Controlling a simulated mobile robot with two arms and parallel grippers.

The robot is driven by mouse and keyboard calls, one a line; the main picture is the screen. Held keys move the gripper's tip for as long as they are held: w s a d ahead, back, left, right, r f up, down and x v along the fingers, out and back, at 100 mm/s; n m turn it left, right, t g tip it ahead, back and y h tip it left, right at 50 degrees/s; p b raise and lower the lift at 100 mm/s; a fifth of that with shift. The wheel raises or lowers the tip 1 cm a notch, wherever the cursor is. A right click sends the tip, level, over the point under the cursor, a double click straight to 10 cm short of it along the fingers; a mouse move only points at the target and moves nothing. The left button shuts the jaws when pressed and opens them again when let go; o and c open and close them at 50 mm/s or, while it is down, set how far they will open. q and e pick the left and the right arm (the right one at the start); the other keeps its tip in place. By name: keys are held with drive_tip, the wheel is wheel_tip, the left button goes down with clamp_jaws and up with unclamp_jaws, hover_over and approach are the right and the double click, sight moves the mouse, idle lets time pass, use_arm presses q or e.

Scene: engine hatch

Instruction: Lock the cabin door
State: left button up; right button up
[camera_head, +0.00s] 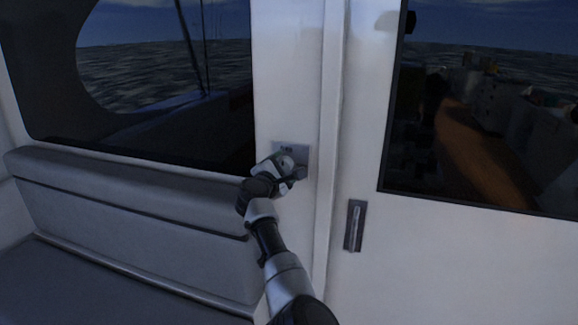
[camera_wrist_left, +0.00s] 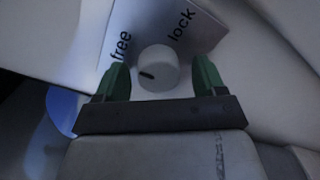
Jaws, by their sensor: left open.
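The white cabin door (camera_head: 450,255) has a dark window and a recessed handle (camera_head: 354,226). Left of the door, on the white frame, is a grey lock plate (camera_head: 292,148). My left gripper (camera_head: 296,172) is at this plate and hides part of it. In the left wrist view, the plate (camera_wrist_left: 172,22) reads "free" and "lock". A round white knob (camera_wrist_left: 158,68) with a dark mark stands between the two green fingers of my left gripper (camera_wrist_left: 160,82). The fingers are open, one on each side of the knob, with gaps visible. My right gripper is out of view.
A padded bench (camera_head: 120,210) runs along the wall to the left, below a large window (camera_head: 165,80). A white vertical post (camera_head: 328,130) stands between the plate and the door. Sea and deck show through the glass.

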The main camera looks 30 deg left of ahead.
use_arm(q)
drive_tip(key=shift+s, duration=0.15)
drive_tip(key=shift+r, duration=0.1)
drive_tip(key=c, duration=0.9)
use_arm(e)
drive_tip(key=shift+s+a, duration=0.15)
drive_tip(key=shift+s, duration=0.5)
